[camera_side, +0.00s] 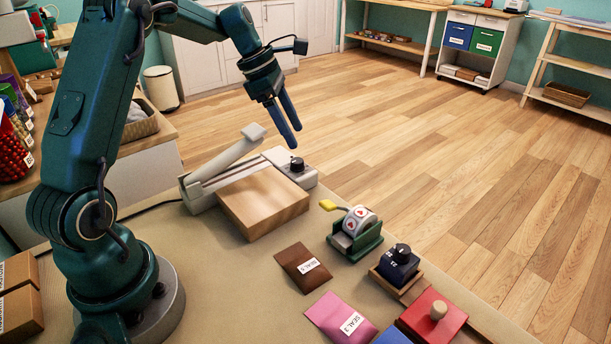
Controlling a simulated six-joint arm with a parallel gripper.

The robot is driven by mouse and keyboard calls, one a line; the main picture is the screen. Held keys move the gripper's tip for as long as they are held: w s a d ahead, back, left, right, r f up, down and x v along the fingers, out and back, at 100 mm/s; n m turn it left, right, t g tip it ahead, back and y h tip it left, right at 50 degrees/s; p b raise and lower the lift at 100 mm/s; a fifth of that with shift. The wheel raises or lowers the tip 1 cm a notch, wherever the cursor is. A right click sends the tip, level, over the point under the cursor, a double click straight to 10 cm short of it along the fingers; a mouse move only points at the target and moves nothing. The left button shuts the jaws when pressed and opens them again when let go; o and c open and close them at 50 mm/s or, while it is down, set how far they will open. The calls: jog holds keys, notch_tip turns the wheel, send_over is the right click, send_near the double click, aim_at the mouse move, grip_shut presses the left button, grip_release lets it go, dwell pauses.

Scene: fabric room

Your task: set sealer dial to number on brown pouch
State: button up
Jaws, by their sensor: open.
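The sealer (200,190) stands at the back of the work table, with its pale lever arm raised. Its black dial (297,164) sits on a light housing at the sealer's right end; the setting is too small to read. The brown pouch (292,257) lies flat in the middle of the table, with a white label reading "SEAL" and a number I cannot make out for certain. My gripper (295,134) is open and empty, its blue fingers pointing down above the dial, apart from it.
A wooden block (262,205) sits in front of the sealer. A green tape dispenser (355,240), a dark blue box with a black knob (398,265), a pink pouch (335,310) and a red block with a wooden knob (434,322) stand to the right and front.

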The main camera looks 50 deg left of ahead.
aim_at(297, 160)
jog(key=shift+s+a+f+n, duration=0.2)
jog(key=shift+a+f, duration=0.15)
jog(key=shift+f, duration=0.25)
jog(key=shift+s+a+f+n, duration=0.15)
jog(key=shift+a+f, duration=0.15)
jog(key=shift+f, duration=0.3)
jog(key=shift+x, duration=2.4)
jog(key=shift+s, duration=0.1)
jog(key=shift+c, duration=0.3)
grip_shut()
